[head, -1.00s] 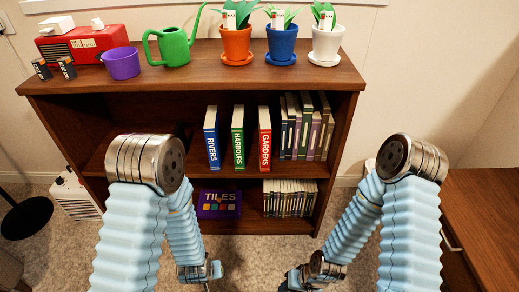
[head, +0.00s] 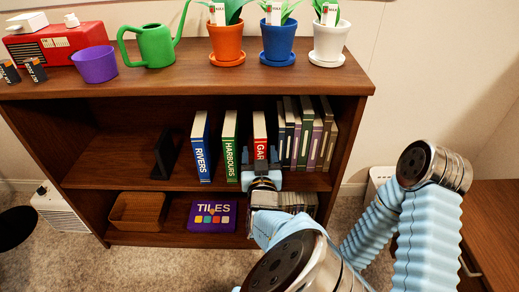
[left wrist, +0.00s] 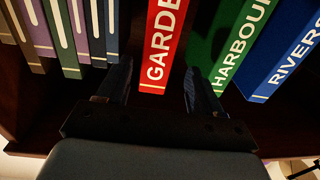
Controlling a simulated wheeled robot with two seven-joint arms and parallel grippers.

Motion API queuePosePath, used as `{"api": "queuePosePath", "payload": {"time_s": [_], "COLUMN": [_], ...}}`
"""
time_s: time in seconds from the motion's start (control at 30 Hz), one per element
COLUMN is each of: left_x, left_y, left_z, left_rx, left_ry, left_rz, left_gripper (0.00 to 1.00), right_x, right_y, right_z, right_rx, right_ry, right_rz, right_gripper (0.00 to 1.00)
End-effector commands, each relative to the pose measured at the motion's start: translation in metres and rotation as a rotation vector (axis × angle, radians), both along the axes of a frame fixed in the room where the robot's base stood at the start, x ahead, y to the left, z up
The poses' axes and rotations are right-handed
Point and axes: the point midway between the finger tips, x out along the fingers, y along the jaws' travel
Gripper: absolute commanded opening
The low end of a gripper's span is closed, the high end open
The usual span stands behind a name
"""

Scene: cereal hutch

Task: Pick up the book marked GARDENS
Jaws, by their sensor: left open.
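The red GARDENS book (head: 259,126) stands upright on the middle shelf; its lower spine is hidden behind my left gripper (head: 261,160). The left gripper is open and empty, facing the spine. In the left wrist view the GARDENS book (left wrist: 163,45) lies between the two fingers of my left gripper (left wrist: 157,72), with a gap on each side. I cannot tell whether the fingertips reach past the spine. The green HARBOURS book (head: 230,150) stands beside it, and the blue RIVERS book (head: 201,150) beyond that. My right gripper is hidden.
Several dark and purple books (head: 304,130) stand right of GARDENS. A black bookend (head: 164,155) stands left of RIVERS. Pots and a watering can (head: 157,45) stand on top.

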Motion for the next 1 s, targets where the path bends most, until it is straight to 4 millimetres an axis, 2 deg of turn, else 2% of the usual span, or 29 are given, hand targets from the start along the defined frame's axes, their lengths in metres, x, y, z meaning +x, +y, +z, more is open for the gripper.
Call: {"api": "queuePosePath", "payload": {"time_s": [0.1, 0.27, 0.5, 0.6, 0.8, 0.83, 1.0], "left_x": [0.017, 0.03, 0.067, 0.074, 0.075, 0.075, 0.075], "left_y": [0.001, 0.001, -0.001, -0.001, -0.001, -0.001, -0.001], "left_z": [0.0, 0.0, 0.0, -0.001, -0.001, -0.001, -0.001], "left_rx": [0.002, 0.002, 0.002, 0.002, 0.001, 0.001, 0.001], "left_ry": [0.001, 0.001, 0.001, 0.003, 0.004, 0.004, 0.003], "left_rz": [0.001, 0.0, 0.001, -0.001, -0.001, -0.001, -0.001], "left_gripper": [0.66, 0.66, 0.66, 0.66, 0.66, 0.64, 0.38], "right_x": [0.0, 0.0, 0.0, 0.0, 0.0, 0.0, 0.0], "right_y": [0.0, 0.0, 0.001, 0.001, 0.001, 0.001, 0.001], "right_z": [0.0, 0.001, 0.003, 0.003, 0.003, 0.003, 0.003], "right_rx": [0.0, 0.0, 0.001, 0.001, 0.001, 0.001, 0.001], "right_ry": [0.0, 0.0, 0.0, 0.0, 0.001, 0.001, 0.001], "right_rz": [0.0, 0.0, 0.001, 0.001, 0.002, 0.002, 0.002], "right_gripper": [0.43, 0.43, 0.43, 0.43, 0.43, 0.43, 0.43]}}
